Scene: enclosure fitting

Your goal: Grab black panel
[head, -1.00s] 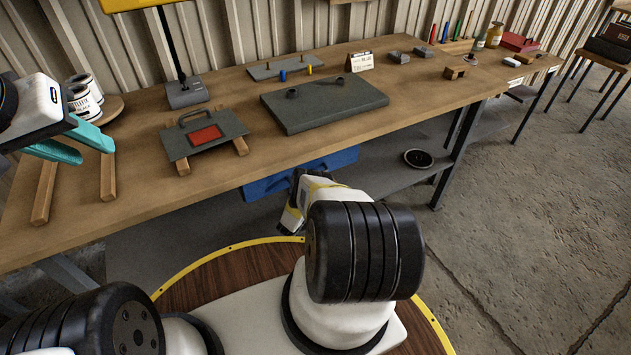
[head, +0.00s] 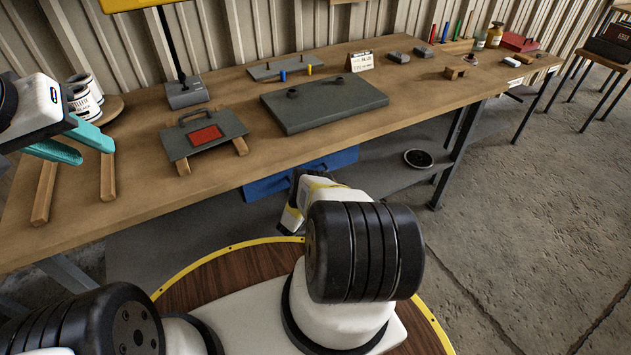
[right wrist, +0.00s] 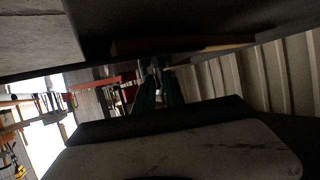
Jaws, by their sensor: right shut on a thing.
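A dark grey panel (head: 180,147) with a handle and a red window rests on wooden supports on the bench in the head view. A larger dark plate (head: 330,112) with two round knobs lies to its right. I cannot tell which one is the black panel. My left gripper (head: 78,142) has its teal fingers apart and empty, left of the handled panel and above two bare wooden strips. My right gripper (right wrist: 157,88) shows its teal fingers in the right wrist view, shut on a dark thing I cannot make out. The head view hides it behind my arm.
Labelled cans (head: 88,97) stand on a round wooden board at the left. A stand with a grey base (head: 185,93) rises behind the handled panel. A blue bin (head: 265,187) sits below the bench edge. The bench front between the panels is clear.

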